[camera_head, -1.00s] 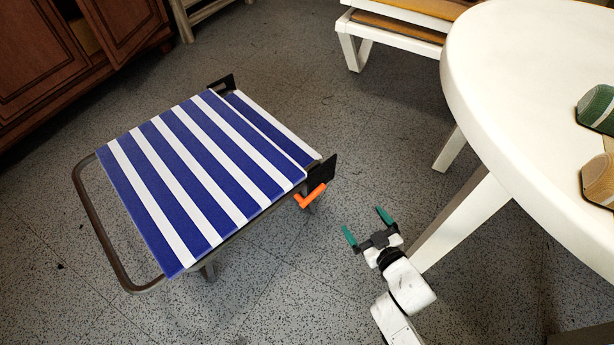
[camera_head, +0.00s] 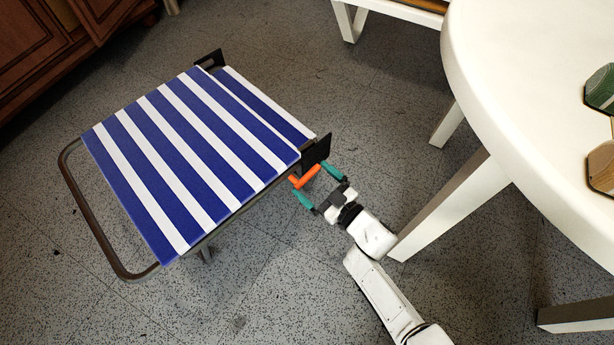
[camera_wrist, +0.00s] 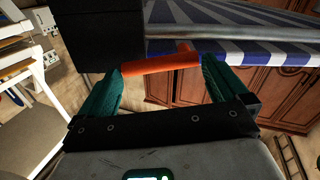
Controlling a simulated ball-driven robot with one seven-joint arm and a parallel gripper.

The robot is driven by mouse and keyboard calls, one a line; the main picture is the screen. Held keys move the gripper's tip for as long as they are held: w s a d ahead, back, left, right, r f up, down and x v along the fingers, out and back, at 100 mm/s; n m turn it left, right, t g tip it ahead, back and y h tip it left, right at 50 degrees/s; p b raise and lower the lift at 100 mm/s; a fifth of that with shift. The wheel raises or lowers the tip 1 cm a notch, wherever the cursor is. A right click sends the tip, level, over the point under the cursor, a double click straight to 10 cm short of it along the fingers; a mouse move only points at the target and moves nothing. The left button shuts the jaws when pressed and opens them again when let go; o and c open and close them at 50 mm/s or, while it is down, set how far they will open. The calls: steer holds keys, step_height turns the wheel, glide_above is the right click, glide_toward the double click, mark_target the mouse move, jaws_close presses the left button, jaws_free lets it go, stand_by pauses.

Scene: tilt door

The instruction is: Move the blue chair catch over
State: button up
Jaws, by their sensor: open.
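The blue-and-white striped chair (camera_head: 190,150) stands left of centre in the head view; its fabric edge also shows at the top of the wrist view (camera_wrist: 240,50). An orange catch handle (camera_head: 306,177) sits at its near right corner, by a black plate (camera_head: 316,150). In the wrist view the orange catch (camera_wrist: 160,66) runs crosswise between the fingertips. My gripper (camera_head: 318,185) is open with its green fingers on either side of the catch. In the wrist view my gripper (camera_wrist: 160,85) has a finger near each end of the catch; I cannot tell whether they touch it.
A white round table (camera_head: 530,100) stands on the right, its leg (camera_head: 450,210) close to my arm. A white bench (camera_head: 400,8) is at the back. A brown wooden cabinet (camera_head: 50,45) is at the upper left. Speckled floor (camera_head: 260,290) in front of the chair is free.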

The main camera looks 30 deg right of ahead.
mark_target(309, 178)
steer(key=shift+b+x, duration=0.35)
steer(key=shift+x, duration=1.2)
steer(key=c, duration=1.1)
